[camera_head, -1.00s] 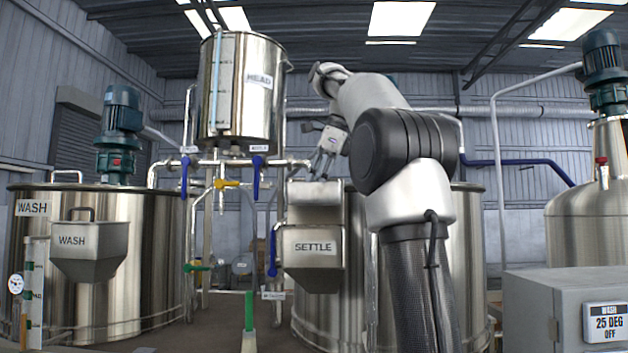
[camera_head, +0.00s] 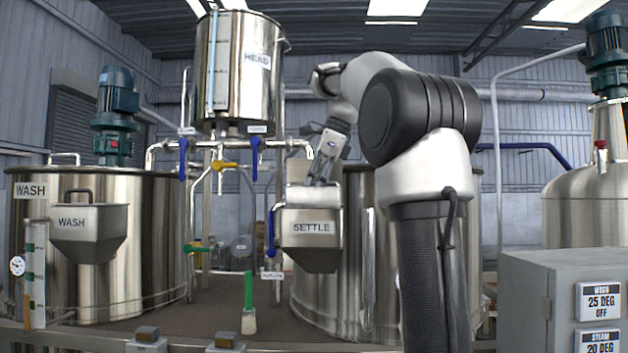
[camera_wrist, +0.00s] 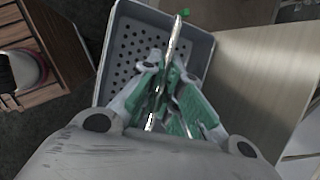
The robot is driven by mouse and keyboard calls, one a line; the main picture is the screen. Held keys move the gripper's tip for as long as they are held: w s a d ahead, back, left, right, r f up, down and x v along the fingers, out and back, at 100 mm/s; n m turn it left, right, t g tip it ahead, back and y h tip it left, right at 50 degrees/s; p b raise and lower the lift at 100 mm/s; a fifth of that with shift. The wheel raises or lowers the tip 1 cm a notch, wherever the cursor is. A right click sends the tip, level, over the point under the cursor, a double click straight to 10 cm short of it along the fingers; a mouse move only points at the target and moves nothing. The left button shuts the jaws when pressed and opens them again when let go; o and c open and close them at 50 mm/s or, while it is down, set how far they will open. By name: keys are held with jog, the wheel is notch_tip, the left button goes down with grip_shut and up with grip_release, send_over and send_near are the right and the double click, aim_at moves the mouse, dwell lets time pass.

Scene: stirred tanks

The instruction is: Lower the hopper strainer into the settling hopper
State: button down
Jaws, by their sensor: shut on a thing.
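The hopper strainer (camera_head: 302,197) is a grey metal box in the head view, just above the front rim of the settling hopper (camera_head: 312,243), a steel box marked SETTLE with a tapering bottom. The strainer's lower edge meets the rim line, and I cannot tell how far it is inside. My gripper (camera_head: 320,176) is above it, pointing down. In the wrist view the strainer (camera_wrist: 128,48) shows a perforated floor and pale walls. The hopper's inside is hidden.
A large steel tank (camera_head: 400,270) stands behind the hopper, and my arm crosses in front of it. Blue-handled valves (camera_head: 271,232) and pipes are close on the hopper's left. A wash hopper (camera_head: 90,235) hangs on the left tank. A control box (camera_head: 525,290) stands at right.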

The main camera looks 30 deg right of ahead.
jog(key=shift+f, duration=3.85)
jog(key=c, duration=1.5)
grip_release()
jog(key=shift+c, duration=0.2)
jog(key=v, duration=1.2)
jog(key=shift+s, duration=0.1)
